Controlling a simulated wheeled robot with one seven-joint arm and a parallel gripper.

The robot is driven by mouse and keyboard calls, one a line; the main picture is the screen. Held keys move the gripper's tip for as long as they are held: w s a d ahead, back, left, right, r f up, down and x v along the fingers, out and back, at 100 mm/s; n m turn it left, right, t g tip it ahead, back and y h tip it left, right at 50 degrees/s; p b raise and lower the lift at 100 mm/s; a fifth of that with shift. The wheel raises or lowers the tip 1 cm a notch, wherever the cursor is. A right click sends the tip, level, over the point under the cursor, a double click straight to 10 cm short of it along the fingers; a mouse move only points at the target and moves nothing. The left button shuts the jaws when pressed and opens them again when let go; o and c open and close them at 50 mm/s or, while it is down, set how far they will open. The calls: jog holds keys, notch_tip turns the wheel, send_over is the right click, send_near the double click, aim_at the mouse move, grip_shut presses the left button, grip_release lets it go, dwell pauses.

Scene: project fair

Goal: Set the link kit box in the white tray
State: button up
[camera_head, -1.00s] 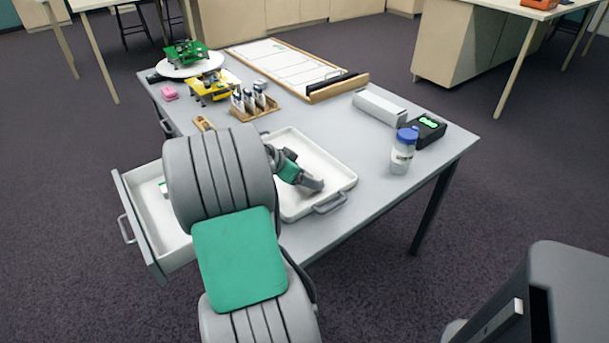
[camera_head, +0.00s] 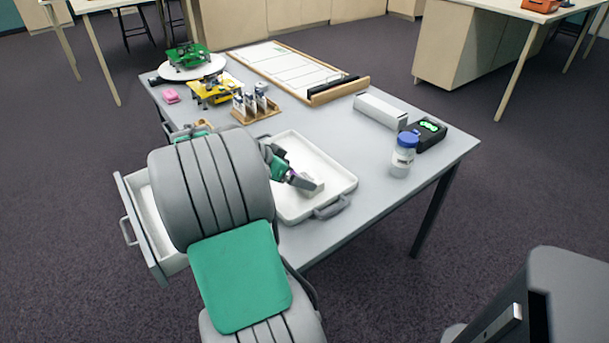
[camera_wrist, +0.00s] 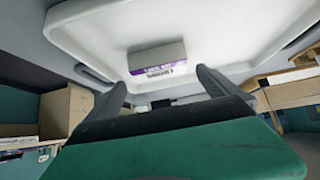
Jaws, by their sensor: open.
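The link kit box (camera_head: 313,187), pale with a purple label, lies in the white tray (camera_head: 332,165) towards its front right side. It also shows in the wrist view (camera_wrist: 157,58), lying on the tray floor (camera_wrist: 225,30). My gripper (camera_head: 298,181) is low over the tray, just left of the box. In the wrist view my gripper (camera_wrist: 161,80) has its two fingers spread apart, with the box just beyond and between the fingertips. Nothing shows clamped between them. My arm hides the tray's left side in the head view.
An open drawer (camera_head: 133,199) juts out at the left. A blue-capped jar (camera_head: 403,155), a black device (camera_head: 427,134) and a long white box (camera_head: 381,110) stand right of the tray. A wooden holder (camera_head: 240,117) with small bottles stands behind it.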

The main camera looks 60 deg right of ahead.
jog(key=v, duration=0.7)
jog(key=w+a+f+n+t+y, duration=0.25)
jog(key=w+a+n, duration=0.3)
jog(key=a, duration=0.45)
jog(key=w+a+f+n+t+y, duration=0.1)
jog(key=w+a+n+t, duration=0.2)
jog(key=w+a+n, duration=0.55)
jog(key=s+a+f+n+y, duration=0.1)
jog(key=s+a+n, duration=0.3)
jog(key=a, duration=0.7)
jog(key=s+a+f+n+y, duration=0.2)
jog(key=s+a+n, duration=0.3)
jog(key=a, duration=0.6)
jog(key=shift+a+t+y+p, duration=0.2)
jog(key=shift+t+y+p, duration=0.2)
jog(key=shift+y, duration=0.35)
jog(key=shift+f, duration=0.15)
jog(key=shift+c, duration=0.2)
